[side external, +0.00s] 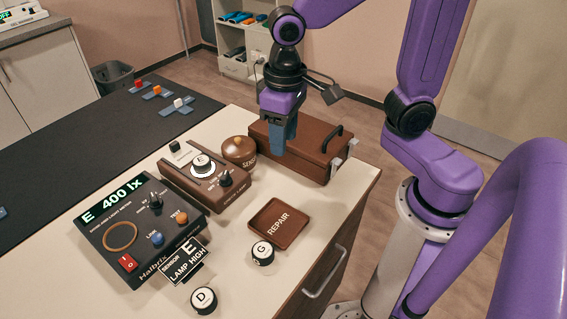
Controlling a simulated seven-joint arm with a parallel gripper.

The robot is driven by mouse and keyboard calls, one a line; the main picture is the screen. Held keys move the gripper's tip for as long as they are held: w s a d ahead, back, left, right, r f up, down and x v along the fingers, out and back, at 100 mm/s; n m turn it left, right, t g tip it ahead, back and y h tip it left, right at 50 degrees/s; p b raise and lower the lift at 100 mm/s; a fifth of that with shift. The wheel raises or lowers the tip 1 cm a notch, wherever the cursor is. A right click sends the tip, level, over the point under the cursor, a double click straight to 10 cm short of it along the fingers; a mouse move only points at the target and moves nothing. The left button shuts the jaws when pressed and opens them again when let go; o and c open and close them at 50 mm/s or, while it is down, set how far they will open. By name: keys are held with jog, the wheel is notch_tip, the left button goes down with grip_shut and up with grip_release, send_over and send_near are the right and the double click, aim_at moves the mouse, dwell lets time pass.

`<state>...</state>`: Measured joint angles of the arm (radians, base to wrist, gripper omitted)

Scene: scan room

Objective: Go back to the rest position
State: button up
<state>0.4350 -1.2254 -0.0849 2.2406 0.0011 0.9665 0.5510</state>
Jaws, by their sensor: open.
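My gripper (279,138) hangs pointing down from my purple arm, above the back part of the table. Its blue fingers are open, and I see nothing held between them. In this view it overlaps the left part of a brown case (317,155) with a dark handle. The brown round pot marked "SENSO..." (239,150) stands just left of the fingers, apart from them in the picture. How high the fingertips are above the table is hard to tell.
The light meter (120,235) reads "E 400 lx". Near it are a lamp unit (190,185), a "SENSOR E LAMP HIGH" card (186,262), a REPAIR tray (256,231), and round pieces G (262,252) and D (204,299). A dark mat (100,135) covers the left side.

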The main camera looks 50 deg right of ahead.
jog(key=s+d+f+n, duration=0.1)
jog(key=s+d+n, duration=0.5)
jog(key=s+n, duration=0.3)
jog(key=s, duration=0.4)
jog(key=shift+d+f+n, duration=0.2)
jog(key=shift+f+n, duration=0.1)
jog(key=shift+n, duration=0.1)
